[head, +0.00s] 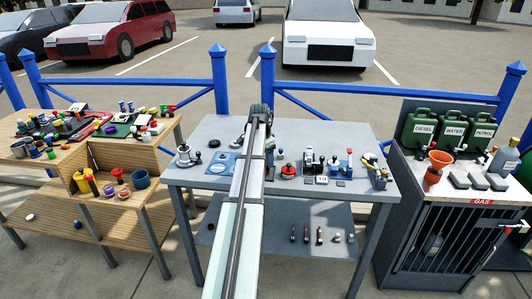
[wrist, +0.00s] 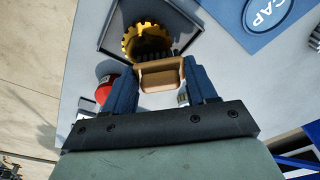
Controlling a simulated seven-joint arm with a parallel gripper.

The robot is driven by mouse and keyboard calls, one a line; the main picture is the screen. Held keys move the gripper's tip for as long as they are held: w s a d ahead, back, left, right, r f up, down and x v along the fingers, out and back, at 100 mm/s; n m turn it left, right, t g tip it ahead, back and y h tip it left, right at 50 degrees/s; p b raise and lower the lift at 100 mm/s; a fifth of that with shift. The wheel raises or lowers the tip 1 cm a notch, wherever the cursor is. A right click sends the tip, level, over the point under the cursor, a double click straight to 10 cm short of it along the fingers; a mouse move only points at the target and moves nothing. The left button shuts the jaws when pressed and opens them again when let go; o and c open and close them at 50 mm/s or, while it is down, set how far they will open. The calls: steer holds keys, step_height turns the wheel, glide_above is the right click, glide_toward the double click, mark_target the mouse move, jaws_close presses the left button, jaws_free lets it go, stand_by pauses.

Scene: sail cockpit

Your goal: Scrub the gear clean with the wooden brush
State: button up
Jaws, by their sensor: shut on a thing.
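The wooden brush (wrist: 160,76) is a tan block held between the two blue fingers of my gripper (wrist: 160,84) in the wrist view. The yellow toothed gear (wrist: 131,44) lies in a dark-edged tray (wrist: 184,47), just beyond the brush. Dark bristles or a dark centre show between the brush and the gear; I cannot tell if they touch. In the head view my arm reaches over the grey table and my gripper (head: 260,112) is seen from behind. The gear and brush are hidden there by my arm.
A red round object (wrist: 104,89) is close to the left finger. On the grey table (head: 205,135), a metal stand (head: 184,157) and several small parts (head: 312,165) flank my arm.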

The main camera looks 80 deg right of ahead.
steer(key=shift+w+a+f, duration=0.1)
steer(key=shift+w+a, duration=0.2)
steer(key=shift+a, duration=0.5)
steer(key=shift+w+a+r, duration=0.1)
steer(key=shift+w+a, duration=0.25)
steer(key=shift+a, duration=0.45)
steer(key=shift+w+a+f, duration=0.1)
steer(key=shift+w+a, duration=0.2)
steer(key=shift+a, duration=0.5)
steer(key=d, duration=0.1)
steer(key=s+d, duration=0.1)
steer(key=d, duration=0.1)
steer(key=s+d, duration=0.1)
steer(key=d, duration=0.1)
steer(key=shift+d, duration=0.15)
steer(key=shift+s+d, duration=0.15)
steer(key=shift+s, duration=0.1)
steer(key=a, duration=0.2)
steer(key=w+a, duration=0.1)
steer(key=a, duration=0.1)
steer(key=w+a, duration=0.1)
steer(key=a, duration=0.1)
steer(key=shift+w, duration=0.15)
steer(key=d, duration=0.2)
steer(key=s+d, duration=0.1)
steer(key=d, duration=0.1)
steer(key=s+d, duration=0.1)
steer(key=d, duration=0.1)
steer(key=shift+s+d, duration=0.1)
steer(key=shift+r, duration=4.1)
